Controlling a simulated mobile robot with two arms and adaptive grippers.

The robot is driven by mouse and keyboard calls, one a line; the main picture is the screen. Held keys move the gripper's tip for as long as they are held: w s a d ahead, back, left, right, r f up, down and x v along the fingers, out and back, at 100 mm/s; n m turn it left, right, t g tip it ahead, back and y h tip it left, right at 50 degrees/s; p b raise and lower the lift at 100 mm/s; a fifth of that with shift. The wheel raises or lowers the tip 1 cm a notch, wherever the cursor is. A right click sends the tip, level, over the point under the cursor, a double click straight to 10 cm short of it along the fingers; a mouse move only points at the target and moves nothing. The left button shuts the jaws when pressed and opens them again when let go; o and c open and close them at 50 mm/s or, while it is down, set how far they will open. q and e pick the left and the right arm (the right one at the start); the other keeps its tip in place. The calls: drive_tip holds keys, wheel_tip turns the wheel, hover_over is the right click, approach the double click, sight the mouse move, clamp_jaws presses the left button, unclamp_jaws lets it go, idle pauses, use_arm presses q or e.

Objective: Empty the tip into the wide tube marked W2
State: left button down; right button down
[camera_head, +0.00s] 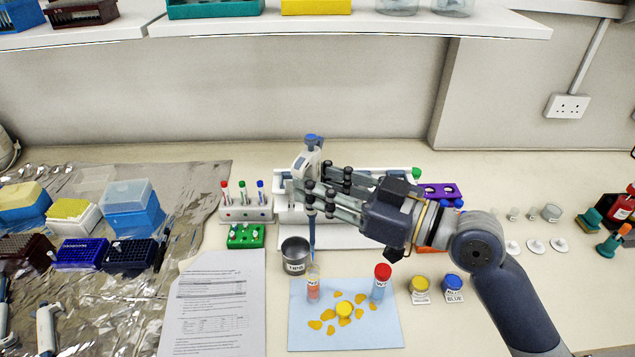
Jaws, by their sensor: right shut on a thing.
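My right gripper (315,190) reaches in from the right and is shut on a pipette (306,163) with a blue top. The pipette is roughly upright, and its narrow blue lower end (312,235) points down at an open wide tube (313,289) with an orange-red marking. The end of the tip is at or just above that tube's mouth; I cannot tell whether it is inside. A second wide tube (379,289) with a red cap (382,271) stands to the right. Both labels are too small to read surely. My left gripper is not in view.
A metal cup (296,256) is just behind left. Yellow (420,290) and blue (453,288) lidded jars stand right. Racks stand behind; paper (215,305) lies left.

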drive_tip(key=shift+f, duration=0.1)
idle(0.3)
drive_tip(key=shift+f+b, duration=0.85)
drive_tip(key=shift+f, duration=0.05)
drive_tip(key=shift+f+b, duration=0.55)
drive_tip(key=shift+b, duration=0.1)
idle(1.2)
